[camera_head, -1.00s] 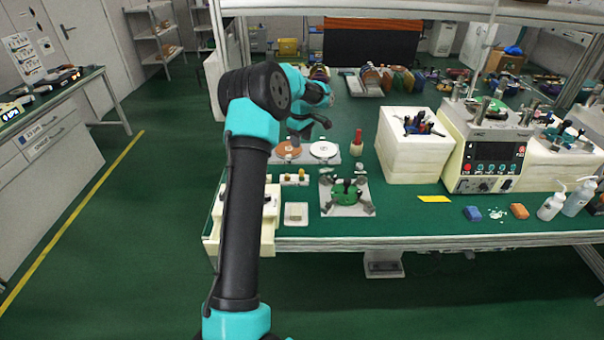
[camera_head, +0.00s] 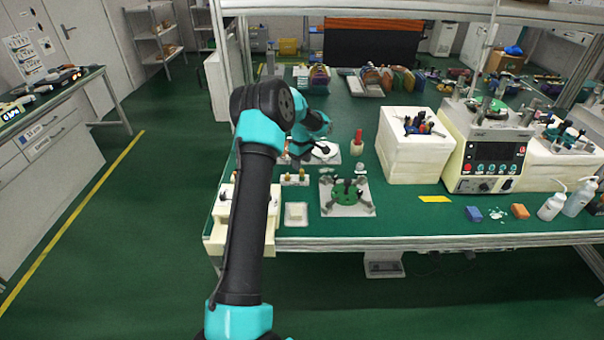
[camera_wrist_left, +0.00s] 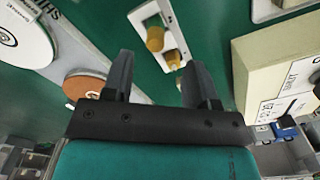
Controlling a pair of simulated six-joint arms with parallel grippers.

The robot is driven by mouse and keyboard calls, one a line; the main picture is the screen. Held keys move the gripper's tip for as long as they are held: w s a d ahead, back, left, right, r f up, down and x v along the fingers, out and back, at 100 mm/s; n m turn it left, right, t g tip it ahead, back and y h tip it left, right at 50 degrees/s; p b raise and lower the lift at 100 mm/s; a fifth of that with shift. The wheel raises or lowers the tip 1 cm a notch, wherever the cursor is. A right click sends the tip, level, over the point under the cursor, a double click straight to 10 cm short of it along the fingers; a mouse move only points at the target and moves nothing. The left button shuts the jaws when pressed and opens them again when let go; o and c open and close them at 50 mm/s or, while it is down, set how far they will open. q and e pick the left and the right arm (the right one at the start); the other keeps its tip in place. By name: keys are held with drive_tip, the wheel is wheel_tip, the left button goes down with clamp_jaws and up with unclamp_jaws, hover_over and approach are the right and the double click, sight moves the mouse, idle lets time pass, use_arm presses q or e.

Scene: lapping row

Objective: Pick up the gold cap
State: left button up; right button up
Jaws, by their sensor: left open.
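In the head view the holder (camera_head: 294,183) sits on the green bench, with the gold caps (camera_head: 302,174) small on top. My left gripper (camera_wrist_left: 158,60) is open and empty. Its two dark fingers point toward the holder, with the caps showing between and beyond the fingertips. In the head view the left gripper (camera_head: 298,152) is just behind the holder, partly hidden by my arm. My right gripper is not in view.
A white disc (camera_head: 325,150) and a copper disc (camera_wrist_left: 84,86) lie beside the gripper. A red-topped bottle (camera_head: 357,142) stands to the right. A metal plate with a green disc (camera_head: 346,197) and a square white dish (camera_head: 296,214) are nearer the front edge.

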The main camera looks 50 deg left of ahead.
use_arm(q)
drive_tip(key=shift+w+a+f, duration=0.1)
drive_tip(key=shift+w+f, duration=0.05)
drive_tip(key=shift+f, duration=1.15)
drive_tip(key=shift+w+a+f, duration=0.1)
drive_tip(key=shift+f, duration=1.2)
clamp_jaws()
drive_tip(key=shift+r, duration=0.15)
drive_tip(key=shift+r, duration=0.3)
wheel_tip(320, 180, up, 3)
drive_tip(key=shift+f, duration=0.1)
drive_tip(key=s+d+r, duration=0.1)
drive_tip(key=s+d, duration=0.9)
drive_tip(key=d, duration=0.2)
drive_tip(key=shift+s+r, duration=0.15)
drive_tip(key=shift+s, duration=0.15)
